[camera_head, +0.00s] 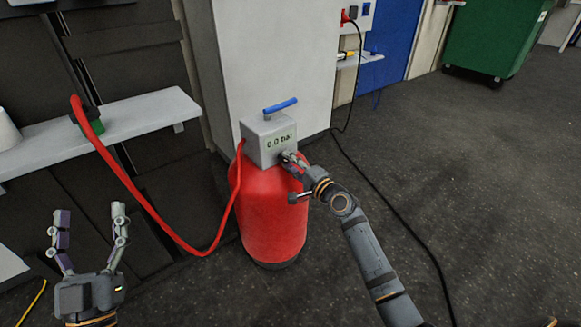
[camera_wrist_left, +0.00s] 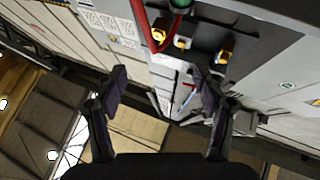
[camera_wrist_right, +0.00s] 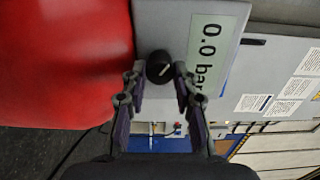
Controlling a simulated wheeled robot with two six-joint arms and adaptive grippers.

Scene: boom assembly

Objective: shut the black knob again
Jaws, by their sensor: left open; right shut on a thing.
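The black knob (camera_wrist_right: 159,68) sits on the grey box (camera_wrist_right: 165,20) beside its display, which reads 0.0 bar. A pale line on the knob's face runs at a slant. My right gripper (camera_wrist_right: 159,76) has its fingertips on either side of the knob and is shut on it. In the head view my right gripper (camera_head: 287,158) is at the front of the grey box (camera_head: 268,138) and hides the knob. The box is on top of a red tank (camera_head: 272,215). My left gripper (camera_head: 89,219) is open and empty at the lower left, well apart from the tank.
A blue lever handle (camera_head: 280,105) tops the box. A red hose (camera_head: 150,205) hangs from a green-based fitting at the shelf (camera_head: 130,120) to the box. A black cable (camera_head: 400,215) runs over the floor at the right, where there is free room. A white cabinet stands behind.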

